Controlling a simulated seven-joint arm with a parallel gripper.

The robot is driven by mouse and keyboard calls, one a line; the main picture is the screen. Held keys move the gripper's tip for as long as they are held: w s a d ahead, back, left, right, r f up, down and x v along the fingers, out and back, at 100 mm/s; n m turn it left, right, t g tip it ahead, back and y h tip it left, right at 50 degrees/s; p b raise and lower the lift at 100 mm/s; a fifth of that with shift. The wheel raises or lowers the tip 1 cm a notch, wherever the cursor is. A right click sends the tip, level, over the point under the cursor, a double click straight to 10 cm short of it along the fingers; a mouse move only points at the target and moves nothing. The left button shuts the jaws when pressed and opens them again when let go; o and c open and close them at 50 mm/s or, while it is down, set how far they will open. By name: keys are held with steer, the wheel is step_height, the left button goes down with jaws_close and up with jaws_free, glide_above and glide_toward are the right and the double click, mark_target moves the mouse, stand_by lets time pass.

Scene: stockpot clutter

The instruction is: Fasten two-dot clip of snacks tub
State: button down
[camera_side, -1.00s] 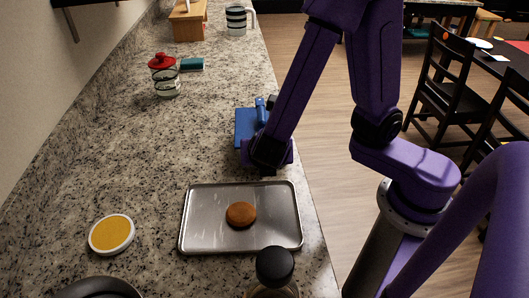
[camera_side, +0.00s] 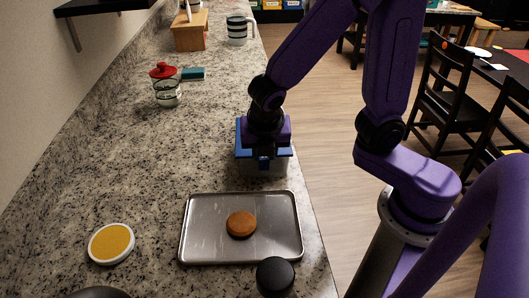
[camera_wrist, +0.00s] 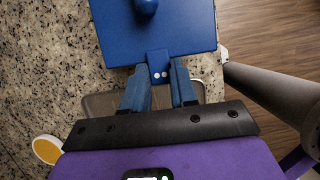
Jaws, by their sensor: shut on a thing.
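The snacks tub has a blue lid (camera_wrist: 180,28) with a round-ended handle (camera_wrist: 146,6); in the side view the lid (camera_side: 243,138) shows beside my gripper. The two-dot clip (camera_wrist: 158,68), a blue tab with two white dots, sticks out from the lid's near edge in the wrist view. My gripper (camera_wrist: 159,92) has a blue finger on each side of the clip and is shut on it. In the side view my gripper (camera_side: 265,160) is at the tub's near side and covers much of the lid. The tub's body is mostly hidden, so I cannot tell how the clip sits against it.
A metal tray (camera_side: 195,215) with a brown round patty (camera_side: 241,224) lies just in front of the tub. A yellow-topped white disc (camera_side: 111,243), a black-capped bottle (camera_side: 275,276) and a red-lidded jar (camera_side: 166,88) stand around.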

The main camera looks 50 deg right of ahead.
steer(key=c, duration=0.9)
jaws_free()
steer(key=v, duration=1.7)
steer(key=shift+a+r, duration=0.1)
steer(key=shift+r, duration=0.1)
steer(key=s+d+f+m+g+y, duration=0.1)
steer(key=s+d+f+m, duration=0.2)
steer(key=s+f+m, duration=0.1)
steer(key=s+d+f+m+g+y, duration=0.1)
steer(key=s+d+f+m, duration=0.2)
steer(key=s+f+m, duration=0.1)
steer(key=s+d+f+m+y, duration=0.1)
steer(key=s+d+f+m, duration=0.2)
steer(key=s+f+m, duration=0.1)
steer(key=shift+s+d+f+m+g+y, duration=0.15)
steer(key=shift+d+f+m+g+y, duration=0.2)
steer(key=shift+m, duration=0.55)
